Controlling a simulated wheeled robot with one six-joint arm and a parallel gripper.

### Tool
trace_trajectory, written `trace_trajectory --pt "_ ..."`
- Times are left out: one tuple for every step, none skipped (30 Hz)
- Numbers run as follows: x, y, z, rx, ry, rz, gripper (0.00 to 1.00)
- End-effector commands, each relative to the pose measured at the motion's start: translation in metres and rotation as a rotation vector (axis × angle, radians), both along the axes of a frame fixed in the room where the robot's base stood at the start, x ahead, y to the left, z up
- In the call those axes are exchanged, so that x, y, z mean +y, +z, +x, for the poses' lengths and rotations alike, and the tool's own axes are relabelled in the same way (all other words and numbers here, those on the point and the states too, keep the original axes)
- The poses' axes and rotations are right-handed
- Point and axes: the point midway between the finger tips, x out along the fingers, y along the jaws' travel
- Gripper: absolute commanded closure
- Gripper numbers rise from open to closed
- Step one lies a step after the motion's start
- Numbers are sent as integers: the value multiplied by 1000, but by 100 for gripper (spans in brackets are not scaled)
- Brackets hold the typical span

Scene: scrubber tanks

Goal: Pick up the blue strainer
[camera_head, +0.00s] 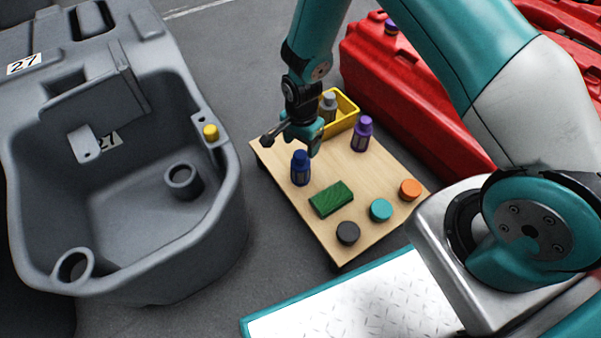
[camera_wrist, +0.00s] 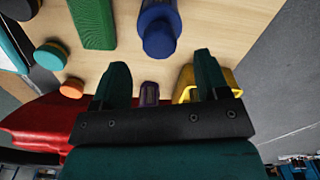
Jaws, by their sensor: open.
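The blue strainer (camera_head: 300,168) stands upright on the wooden board, near its left edge. In the wrist view the blue strainer (camera_wrist: 160,32) is ahead of the fingertips, between their lines. My gripper (camera_head: 312,146) is open and empty just above and beside the strainer's top in the head view. Its two dark green fingers also show in the wrist view (camera_wrist: 160,68). I see no contact with the strainer.
The wooden board (camera_head: 375,175) also holds a green block (camera_head: 331,199), a purple strainer (camera_head: 362,134), a yellow bin (camera_head: 345,112) with a grey strainer (camera_head: 328,106), and black, teal and orange caps (camera_head: 380,210). A grey tank (camera_head: 225,215) stands left, a red tank (camera_head: 400,100) behind.

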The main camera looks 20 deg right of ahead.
Motion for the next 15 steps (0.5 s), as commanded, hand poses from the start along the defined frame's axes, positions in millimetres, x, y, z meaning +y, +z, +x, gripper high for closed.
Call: trace_trajectory --pt "0 -3 0 0 0 0 32" --pt "0 -4 0 0 0 0 32" --pt "0 -6 0 0 0 0 32" --pt "0 -8 0 0 1 0 32" --pt "1 -10 0 0 1 0 32" --pt "1 -15 -1 1 1 0 32" --pt "1 -19 -1 1 1 0 32" --pt "2 -23 -1 1 1 0 32" --pt "2 -29 -1 1 1 0 32" --pt "2 -34 -1 1 1 0 32" --pt "3 -39 -1 1 1 0 32" --pt "3 -45 -2 1 1 0 32" --pt "3 -49 -2 1 1 0 32" --pt "3 -52 -1 1 1 0 32" --pt "3 -55 -1 1 1 0 32"
